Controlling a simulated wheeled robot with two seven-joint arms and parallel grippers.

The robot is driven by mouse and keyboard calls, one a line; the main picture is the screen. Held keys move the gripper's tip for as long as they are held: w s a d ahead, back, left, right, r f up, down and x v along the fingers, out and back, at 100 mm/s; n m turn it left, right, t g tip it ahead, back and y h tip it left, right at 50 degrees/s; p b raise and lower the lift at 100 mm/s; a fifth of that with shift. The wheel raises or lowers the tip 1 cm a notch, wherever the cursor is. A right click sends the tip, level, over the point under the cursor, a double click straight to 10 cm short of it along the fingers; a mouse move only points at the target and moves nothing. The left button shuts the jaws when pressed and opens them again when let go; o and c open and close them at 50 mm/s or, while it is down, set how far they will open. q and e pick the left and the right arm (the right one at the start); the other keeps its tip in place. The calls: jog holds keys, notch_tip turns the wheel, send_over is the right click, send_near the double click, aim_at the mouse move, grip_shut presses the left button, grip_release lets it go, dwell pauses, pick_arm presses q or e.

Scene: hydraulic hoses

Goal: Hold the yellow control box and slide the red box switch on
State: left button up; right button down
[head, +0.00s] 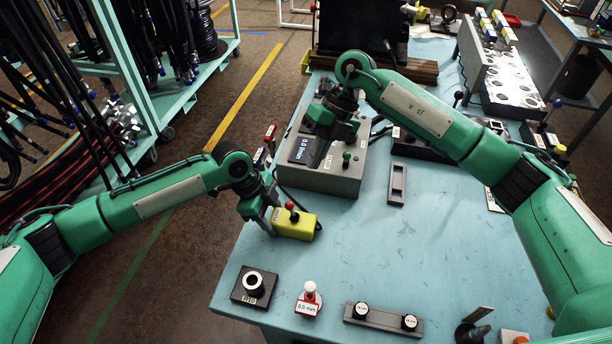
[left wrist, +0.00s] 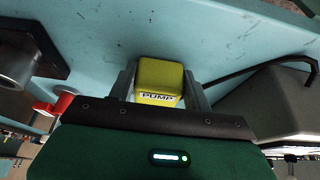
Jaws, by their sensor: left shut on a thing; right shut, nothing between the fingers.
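The yellow control box (head: 299,226) lies at the table's left edge, with a red-topped knob (head: 290,206) on it. My left gripper (head: 269,222) is shut on the box. In the left wrist view the box (left wrist: 160,74) sits between the two fingers, its PUMP label showing. My right gripper (head: 320,153) is shut and empty over the left part of the grey console, beside its display; whether it touches is unclear. A small red block (head: 270,133) stands left of the console; I cannot tell whether it is the red box switch.
The grey console (head: 335,182) has a green knob. A black cable runs beside the yellow box. The table's middle is mostly clear.

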jog(key=v, duration=0.2)
jog(key=a+v, duration=0.1)
jog(key=v, duration=0.2)
jog(key=shift+w+r, duration=0.25)
jog(key=shift+r, duration=0.05)
